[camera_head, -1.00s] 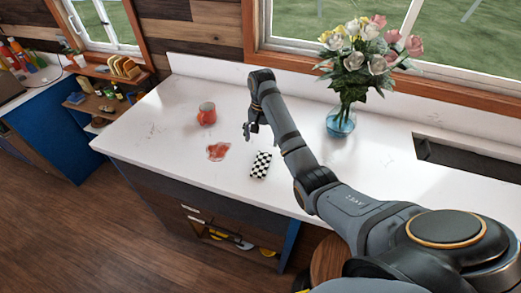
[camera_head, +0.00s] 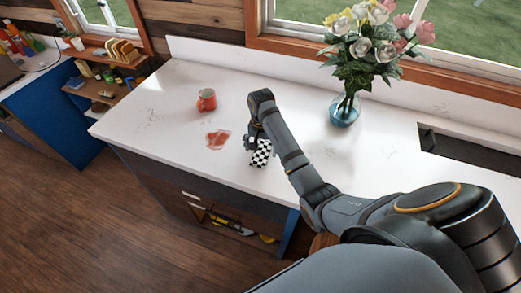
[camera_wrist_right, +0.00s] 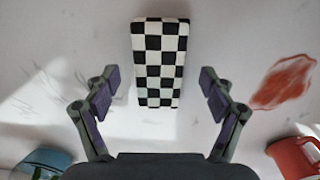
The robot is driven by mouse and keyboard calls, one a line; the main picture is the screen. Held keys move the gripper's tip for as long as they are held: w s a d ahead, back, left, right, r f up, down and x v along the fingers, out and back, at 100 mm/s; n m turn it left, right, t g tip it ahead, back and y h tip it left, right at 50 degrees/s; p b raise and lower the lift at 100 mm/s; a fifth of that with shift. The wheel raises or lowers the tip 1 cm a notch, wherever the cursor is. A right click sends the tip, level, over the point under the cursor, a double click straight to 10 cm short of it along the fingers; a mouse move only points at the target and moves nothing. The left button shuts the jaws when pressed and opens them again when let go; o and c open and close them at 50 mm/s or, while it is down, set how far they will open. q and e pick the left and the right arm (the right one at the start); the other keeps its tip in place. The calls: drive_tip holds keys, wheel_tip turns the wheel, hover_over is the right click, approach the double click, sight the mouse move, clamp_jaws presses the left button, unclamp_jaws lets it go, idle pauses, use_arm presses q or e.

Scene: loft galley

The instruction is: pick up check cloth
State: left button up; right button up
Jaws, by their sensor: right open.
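The check cloth (camera_head: 261,153) is a folded black-and-white checkered block lying on the white counter. In the right wrist view the cloth (camera_wrist_right: 160,62) lies ahead of the jaws, its near end between the line of the fingertips. My right gripper (camera_head: 251,142) is just above the cloth's far left end and partly covers it in the head view. In the right wrist view my right gripper (camera_wrist_right: 160,82) is open, one finger on each side, with a gap to the cloth on both sides. My left gripper is not in view.
A red spill (camera_head: 218,139) lies left of the cloth, with a red mug (camera_head: 206,100) behind it. A blue glass vase (camera_head: 344,110) of flowers stands to the right, behind my right arm. A dark sink (camera_head: 465,150) is at the far right. The counter's front edge is close to the cloth.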

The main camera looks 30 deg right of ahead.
drive_tip(key=shift+w+d+f, duration=0.25)
drive_tip(key=shift+w+f, duration=0.05)
drive_tip(key=shift+f, duration=0.15)
drive_tip(key=shift+w+d+f, duration=0.2)
drive_tip(key=shift+w, duration=0.05)
drive_tip(key=shift+s+a+r, duration=0.1)
drive_tip(key=shift+s+r, duration=0.05)
drive_tip(key=shift+c, duration=1.1)
drive_tip(key=shift+s+a+r, duration=0.15)
drive_tip(key=shift+s+a, duration=0.05)
drive_tip(key=shift+c, duration=1)
drive_tip(key=shift+s+a, duration=0.1)
drive_tip(key=shift+c, duration=1.4)
drive_tip(key=c, duration=0.5)
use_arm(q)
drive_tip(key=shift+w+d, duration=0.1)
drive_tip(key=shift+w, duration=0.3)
use_arm(e)
drive_tip(key=shift+c, duration=0.2)
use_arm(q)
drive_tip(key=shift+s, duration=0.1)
